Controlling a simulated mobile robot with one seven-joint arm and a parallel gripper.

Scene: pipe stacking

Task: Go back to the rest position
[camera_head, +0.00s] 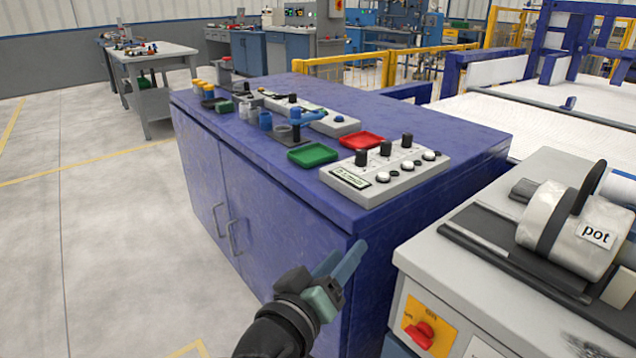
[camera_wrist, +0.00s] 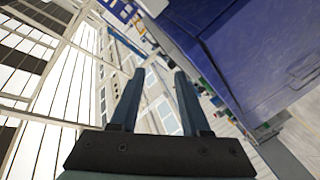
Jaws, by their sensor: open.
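My gripper (camera_head: 343,258) is in front of the near corner of the blue cabinet (camera_head: 290,215), below its top, in the head view. Its two fingers point up and to the right. In the wrist view my gripper (camera_wrist: 160,88) is open, with nothing between the fingers. On the cabinet top are a green tray (camera_head: 313,155), a red tray (camera_head: 361,140) and a grey control box (camera_head: 385,172) with black and white knobs. Blue and grey pipe pieces (camera_head: 290,128) stand behind the green tray.
A grey machine (camera_head: 470,270) with a "pot" label and a red switch (camera_head: 420,334) stands close on the right. Yellow railings (camera_head: 345,66) and a white-topped area lie behind. The floor (camera_head: 90,220) on the left is clear, with a workbench (camera_head: 150,75) farther back.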

